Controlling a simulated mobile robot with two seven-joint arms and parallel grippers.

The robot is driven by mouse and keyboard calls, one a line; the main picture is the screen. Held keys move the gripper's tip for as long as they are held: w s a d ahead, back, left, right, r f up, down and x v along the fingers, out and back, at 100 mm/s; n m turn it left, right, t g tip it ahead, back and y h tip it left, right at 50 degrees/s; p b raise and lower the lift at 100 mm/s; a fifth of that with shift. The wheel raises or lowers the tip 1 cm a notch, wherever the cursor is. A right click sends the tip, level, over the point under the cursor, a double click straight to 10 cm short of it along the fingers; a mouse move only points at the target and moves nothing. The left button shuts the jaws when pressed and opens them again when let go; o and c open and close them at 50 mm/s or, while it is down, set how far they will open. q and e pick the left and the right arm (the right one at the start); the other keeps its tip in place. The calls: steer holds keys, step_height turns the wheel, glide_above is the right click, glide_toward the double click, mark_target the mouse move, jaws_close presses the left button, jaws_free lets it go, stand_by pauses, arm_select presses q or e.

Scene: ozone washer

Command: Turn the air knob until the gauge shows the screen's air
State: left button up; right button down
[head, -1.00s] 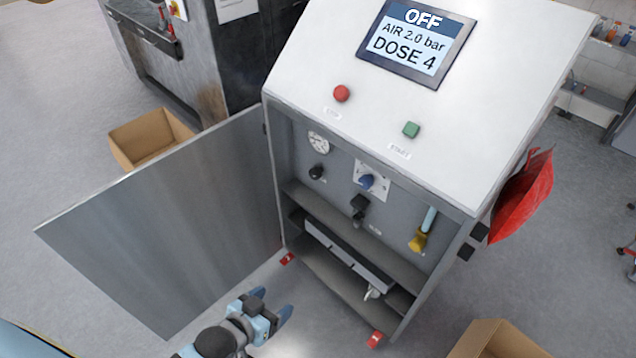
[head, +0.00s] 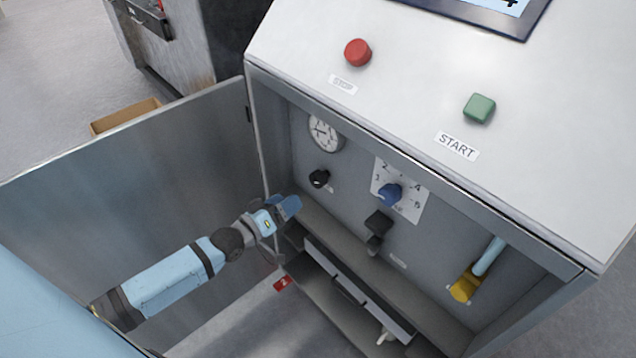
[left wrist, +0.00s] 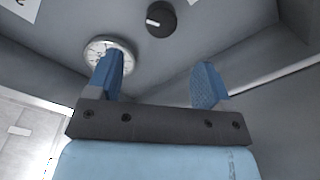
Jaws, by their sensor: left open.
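The black air knob (head: 319,178) is on the recessed panel inside the open cabinet, just below the round white gauge (head: 325,133). In the left wrist view the knob (left wrist: 161,19) shows a white mark, and the gauge (left wrist: 110,52) is partly hidden behind a finger. The gauge needle is too small to read surely. My left gripper (head: 291,207) is open and empty, below and left of the knob and apart from it; its blue fingertips (left wrist: 160,82) show in the wrist view. The screen (head: 490,12) is mostly cut off at the top, its air value out of view. My right gripper is not in view.
The open metal door (head: 130,190) stands left of my arm. A blue dose knob (head: 389,195), a black valve handle (head: 377,226) and a yellow-handled valve (head: 464,287) are to the right. The red STOP (head: 357,52) and green START (head: 479,108) buttons are above.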

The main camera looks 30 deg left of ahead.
mark_target(314, 182)
arm_select(q)
steer(key=b+x, duration=0.1)
steer(key=x, duration=0.9)
steer(key=shift+w+d, duration=0.1)
steer(key=shift+w, duration=0.25)
steer(key=c, duration=0.9)
